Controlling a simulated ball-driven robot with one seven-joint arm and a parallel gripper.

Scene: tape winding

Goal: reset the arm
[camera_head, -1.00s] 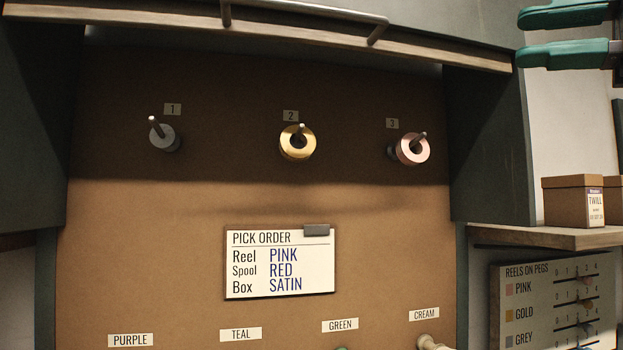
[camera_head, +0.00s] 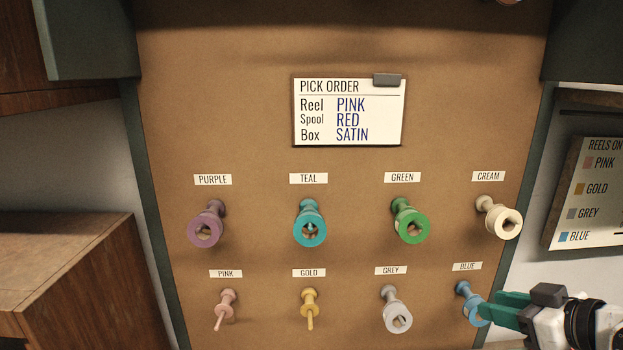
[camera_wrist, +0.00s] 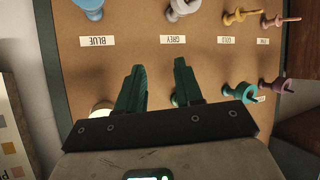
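My gripper (camera_head: 492,308) is at the lower right of the head view, with its teal fingers pointing left. They overlap the blue reel (camera_head: 469,300) in that picture. In the wrist view my gripper (camera_wrist: 158,76) has its two fingers apart, with only brown board between them. The blue reel (camera_wrist: 90,8) lies beyond the fingertips there, apart from them. The gripper holds nothing.
The brown pegboard (camera_head: 240,130) carries purple (camera_head: 205,230), teal (camera_head: 310,230), green (camera_head: 411,225) and cream (camera_head: 505,222) reels. Below are pink, gold and grey (camera_head: 397,315) pegs. A pick-order card (camera_head: 348,112) hangs above. A wooden cabinet (camera_head: 70,260) stands at left.

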